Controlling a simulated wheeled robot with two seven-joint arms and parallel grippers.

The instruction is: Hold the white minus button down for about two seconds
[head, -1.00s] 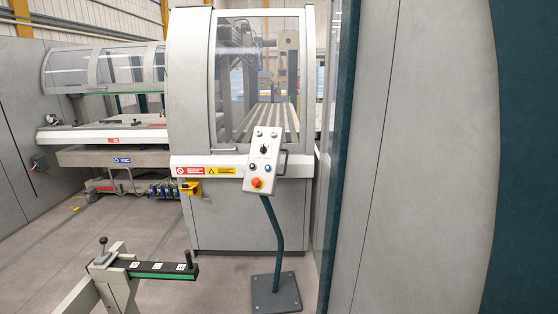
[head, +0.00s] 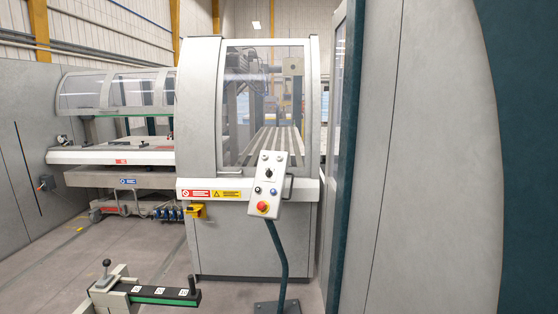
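A light grey control box (head: 268,184) stands on a dark bent post (head: 279,250) in front of the panel bender. Its face carries a black rotary knob (head: 268,174), a large red button on a yellow ring (head: 263,207) and several small buttons. Two pale buttons sit near the top, at the upper left (head: 264,157) and upper right (head: 279,158). Any minus mark is too small to read, so I cannot tell which is the white minus button. Neither of my grippers is in view.
The panel bender's cabinet (head: 235,238) with its clear guard stands behind the box. A grey wall panel (head: 430,170) with dark green edges fills the right. A support arm with a black-and-green bar (head: 150,294) is at the lower left. Floor between them is clear.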

